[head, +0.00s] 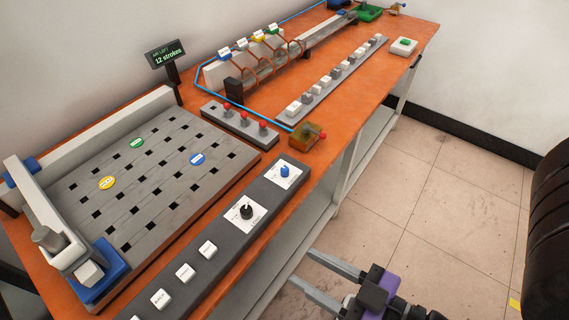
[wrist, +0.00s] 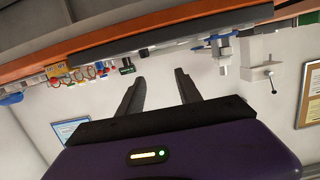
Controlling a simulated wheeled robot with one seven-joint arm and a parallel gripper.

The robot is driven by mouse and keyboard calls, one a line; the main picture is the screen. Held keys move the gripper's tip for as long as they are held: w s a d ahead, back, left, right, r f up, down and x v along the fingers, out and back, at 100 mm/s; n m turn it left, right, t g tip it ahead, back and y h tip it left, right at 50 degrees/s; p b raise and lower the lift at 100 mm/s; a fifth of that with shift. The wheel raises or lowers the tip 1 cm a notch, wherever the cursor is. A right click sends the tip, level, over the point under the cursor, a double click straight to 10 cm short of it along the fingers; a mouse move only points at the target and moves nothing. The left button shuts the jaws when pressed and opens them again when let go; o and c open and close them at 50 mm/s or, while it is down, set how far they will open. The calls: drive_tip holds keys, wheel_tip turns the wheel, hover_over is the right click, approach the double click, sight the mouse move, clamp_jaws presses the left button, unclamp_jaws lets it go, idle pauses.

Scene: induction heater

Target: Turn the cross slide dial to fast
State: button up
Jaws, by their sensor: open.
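Two dials sit on the grey control panel (head: 220,240) along the table's front edge. One is a black knob (head: 246,211) on a white plate. The other is a smaller blue knob (head: 284,171) on a white plate farther along. Their lettering is too small to read, so I cannot tell which is the cross slide dial or where it points. My gripper (head: 300,268) is open and empty, in front of the table edge and apart from both dials. In the wrist view my two fingers (wrist: 160,77) stand apart with nothing between them.
White push buttons (head: 185,272) share the panel. Behind it is a slotted grey plate (head: 150,175) with coloured discs. The floor (head: 440,220) in front is clear.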

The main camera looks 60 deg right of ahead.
drive_tip(key=w+d+r+n+t+y+p, duration=0.25)
drive_tip(key=w+r+n, duration=0.25)
drive_tip(key=w+r, duration=1.3)
drive_tip(key=w+d+r+n+t+y+p, duration=0.25)
drive_tip(key=w+r+n, duration=0.25)
drive_tip(key=w+r, duration=1.25)
drive_tip(key=n+g+h+p, duration=0.2)
drive_tip(key=n+g+h, duration=0.1)
drive_tip(key=n+g, duration=1.75)
hover_over(285, 168)
drive_tip(key=shift+m, duration=0.45)
drive_tip(key=f, duration=3)
drive_tip(key=shift+w+a+f, duration=0.2)
drive_tip(key=shift+w+f, duration=0.15)
drive_tip(key=shift+s+d+n+g+h, duration=0.15)
drive_tip(key=shift+s+n+g+h, duration=0.15)
drive_tip(key=shift+n, duration=0.2)
drive_tip(key=shift+f, duration=3.9)
